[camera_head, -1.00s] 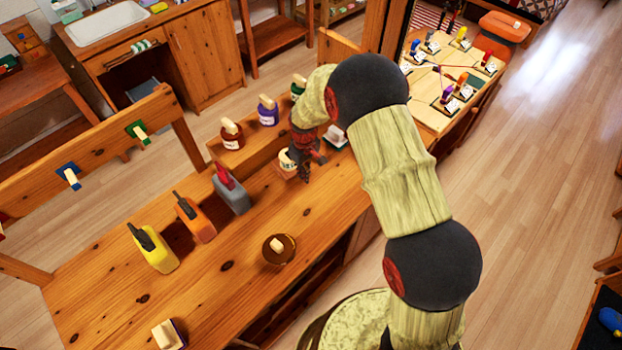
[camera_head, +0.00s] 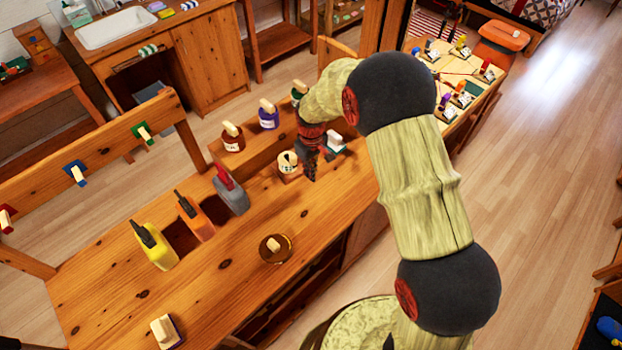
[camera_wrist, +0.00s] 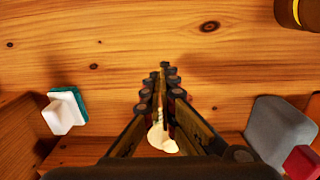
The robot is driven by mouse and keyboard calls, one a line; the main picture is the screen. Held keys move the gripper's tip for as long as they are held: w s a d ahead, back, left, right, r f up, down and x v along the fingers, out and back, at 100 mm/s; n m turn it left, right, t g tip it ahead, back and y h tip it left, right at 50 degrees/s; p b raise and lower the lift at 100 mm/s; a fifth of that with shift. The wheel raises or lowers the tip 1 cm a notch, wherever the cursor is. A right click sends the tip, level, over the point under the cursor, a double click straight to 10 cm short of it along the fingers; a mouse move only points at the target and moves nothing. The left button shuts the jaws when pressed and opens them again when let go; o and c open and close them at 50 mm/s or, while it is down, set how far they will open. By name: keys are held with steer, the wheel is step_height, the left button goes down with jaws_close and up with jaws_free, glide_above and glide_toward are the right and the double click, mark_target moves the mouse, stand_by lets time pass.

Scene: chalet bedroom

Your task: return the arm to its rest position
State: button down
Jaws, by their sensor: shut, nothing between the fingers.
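My gripper (camera_head: 312,170) is shut and empty above the wooden workbench (camera_head: 215,285), beside a small cream cup (camera_head: 288,166) on a wooden block. My arm arches over the right end of the bench from the right. In the wrist view my gripper (camera_wrist: 165,72) points down over bare wood, and part of a cream round thing (camera_wrist: 157,138) shows behind the fingers. The gap between the gripper and the bench is hard to judge.
A white-and-green block (camera_head: 336,145) is close to my gripper.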

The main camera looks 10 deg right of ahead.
steer(key=shift+r, duration=1.5)
steer(key=s+d+r+m+g, duration=0.1)
steer(key=s+m, duration=0.1)
steer(key=s, duration=0.5)
steer(key=s+d+r+m+t, duration=0.2)
steer(key=s+d+r+t, duration=0.1)
steer(key=s+r, duration=0.8)
steer(key=s+d+r+m+t+b, duration=0.1)
steer(key=s+d+r+m+t, duration=0.2)
steer(key=s+r, duration=0.9)
steer(key=d+r, duration=0.3)
steer(key=r, duration=0.1)
steer(key=shift+s+d+r+t, duration=0.15)
steer(key=shift+d+r+t, duration=0.05)
steer(key=shift+t, duration=0.1)
